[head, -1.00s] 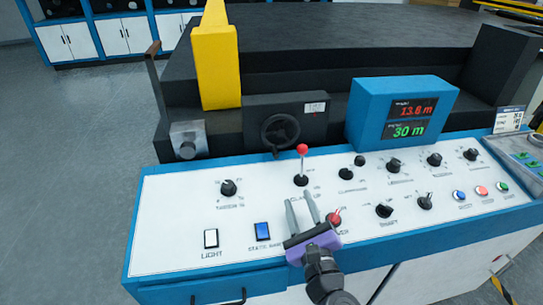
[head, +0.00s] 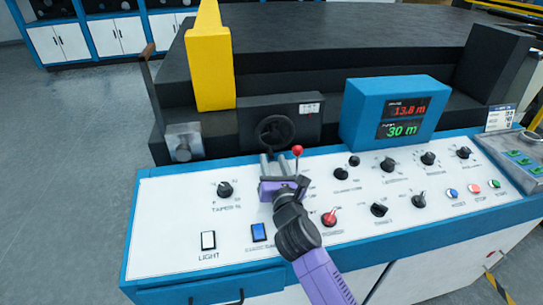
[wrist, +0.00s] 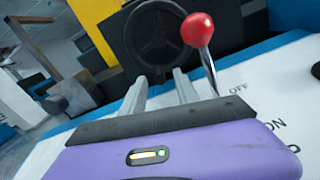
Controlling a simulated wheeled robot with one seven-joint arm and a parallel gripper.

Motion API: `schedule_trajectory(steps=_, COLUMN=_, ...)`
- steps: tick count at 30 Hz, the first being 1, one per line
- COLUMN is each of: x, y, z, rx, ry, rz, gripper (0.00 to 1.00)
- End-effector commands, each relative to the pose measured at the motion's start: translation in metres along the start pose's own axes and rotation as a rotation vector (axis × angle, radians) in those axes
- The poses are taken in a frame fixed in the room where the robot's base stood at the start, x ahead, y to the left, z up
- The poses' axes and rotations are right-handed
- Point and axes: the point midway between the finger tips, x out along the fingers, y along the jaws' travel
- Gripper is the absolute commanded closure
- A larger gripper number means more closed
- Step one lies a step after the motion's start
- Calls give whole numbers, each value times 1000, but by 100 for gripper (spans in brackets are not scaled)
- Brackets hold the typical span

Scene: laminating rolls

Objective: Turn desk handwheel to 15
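The black desk handwheel (head: 275,132) is mounted on a dark box at the back edge of the control desk. In the wrist view the handwheel (wrist: 158,35) is ahead of my gripper, upper middle. A small white label or display (head: 309,108) is on the box right of the wheel; its reading is too small to tell. My gripper (head: 273,158) points at the wheel from just in front and below. In the wrist view its two grey fingers (wrist: 160,88) are apart with nothing between them. Contact with the wheel cannot be told.
A red-knobbed lever (head: 298,151) stands close to the right of my fingers. A blue readout box (head: 393,110) stands to the right, showing 13.8 m and 30 m. A yellow post (head: 209,65) rises left of the wheel. Knobs and buttons cover the white panel (head: 170,215).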

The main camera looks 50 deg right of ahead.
Motion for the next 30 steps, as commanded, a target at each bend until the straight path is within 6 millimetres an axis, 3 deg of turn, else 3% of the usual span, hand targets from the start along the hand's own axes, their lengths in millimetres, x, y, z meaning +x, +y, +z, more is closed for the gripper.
schedule_trajectory(steps=6, x=22, y=0, z=0, rx=0, ry=0, rz=-1, gripper=63)
schedule_trajectory(steps=16, x=25, y=0, z=0, rx=-1, ry=0, rz=0, gripper=63)
schedule_trajectory(steps=22, x=25, y=0, z=0, rx=-1, ry=0, rz=0, gripper=100)
schedule_trajectory(steps=30, x=25, y=-1, z=2, rx=-22, ry=1, rz=0, gripper=100)
